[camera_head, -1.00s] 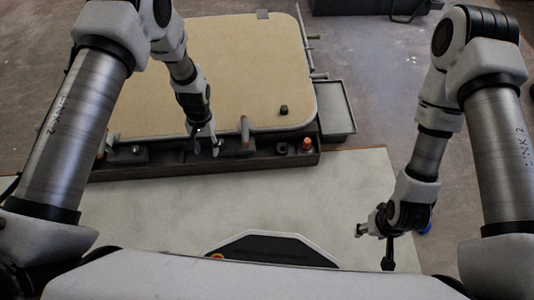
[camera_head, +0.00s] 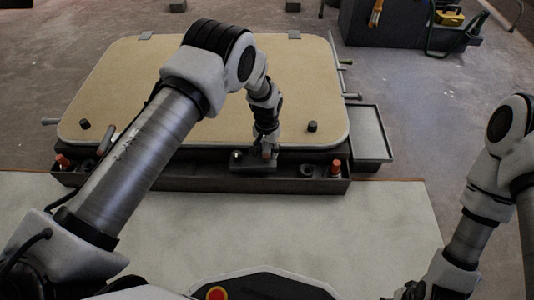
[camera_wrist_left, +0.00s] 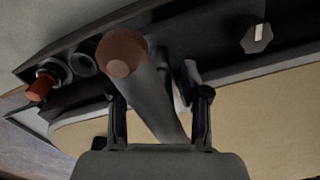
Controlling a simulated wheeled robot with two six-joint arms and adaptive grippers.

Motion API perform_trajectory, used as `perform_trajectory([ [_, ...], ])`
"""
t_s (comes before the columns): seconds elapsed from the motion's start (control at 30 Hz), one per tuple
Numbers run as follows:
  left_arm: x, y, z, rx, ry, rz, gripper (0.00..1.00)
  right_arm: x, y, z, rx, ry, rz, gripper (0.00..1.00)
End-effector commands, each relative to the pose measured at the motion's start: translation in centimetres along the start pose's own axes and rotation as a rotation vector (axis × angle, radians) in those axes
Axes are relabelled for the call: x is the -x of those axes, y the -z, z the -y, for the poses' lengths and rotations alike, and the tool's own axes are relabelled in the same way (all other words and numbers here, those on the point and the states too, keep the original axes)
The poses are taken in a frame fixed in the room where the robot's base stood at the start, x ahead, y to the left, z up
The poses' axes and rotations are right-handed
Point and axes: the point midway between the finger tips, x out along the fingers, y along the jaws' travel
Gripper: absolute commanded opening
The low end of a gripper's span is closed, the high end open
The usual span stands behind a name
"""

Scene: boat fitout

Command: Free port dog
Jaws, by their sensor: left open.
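A tan hatch panel (camera_head: 200,90) lies in a dark frame (camera_head: 130,180). A lever dog with a brown rounded end (camera_wrist_left: 122,52) is at its front edge, right of the middle in the head view. My left gripper (camera_head: 266,150) is over it; in the wrist view its two open fingers (camera_wrist_left: 160,118) stand either side of the grey shaft (camera_wrist_left: 165,105). Contact cannot be told. Another brown lever (camera_head: 105,140) stands at the front left edge, partly behind my left arm. My right gripper (camera_head: 408,291) is at the bottom edge, cut off, its fingers unclear.
Orange-red caps sit at the frame's right (camera_head: 335,168) and left (camera_head: 62,161). A dark ring (camera_head: 308,170) and a grey knob (camera_head: 237,156) are on the frame. A shallow grey tray (camera_head: 370,130) is to the right. The pale worktop (camera_head: 340,225) in front is mostly clear.

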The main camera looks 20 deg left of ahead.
Motion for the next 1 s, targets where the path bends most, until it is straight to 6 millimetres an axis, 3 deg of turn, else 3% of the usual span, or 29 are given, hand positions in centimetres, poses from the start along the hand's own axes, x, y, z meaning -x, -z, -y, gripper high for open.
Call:
perform_trajectory([
  [0.17, 0.1, 0.1, 0.0, 0.001, 0.000, -0.001, 0.46, 0.1, 0.0, 0.0, 0.000, 0.000, -0.001, 0.55],
  [0.23, 0.1, 0.0, 0.0, 0.001, 0.000, -0.001, 0.29, 0.1, 0.0, 0.0, 0.000, 0.000, -0.001, 0.55],
  [0.3, 0.1, 0.0, 0.0, 0.001, 0.000, -0.001, 0.04, 0.1, 0.0, 0.0, 0.000, 0.000, -0.001, 0.55],
  [0.33, 0.1, 0.0, 0.0, 0.001, 0.000, -0.001, 0.00, 0.1, 0.0, 0.0, 0.000, 0.000, -0.001, 0.55],
  [0.67, 0.1, 0.0, 0.0, -0.011, 0.000, -0.001, 0.00, 0.3, 0.0, 0.0, 0.000, 0.000, 0.000, 0.55],
  [1.0, 0.4, 0.0, 0.0, -0.149, 0.000, -0.001, 0.00, 2.1, -0.1, 0.0, 0.003, 0.000, 0.002, 0.55],
])
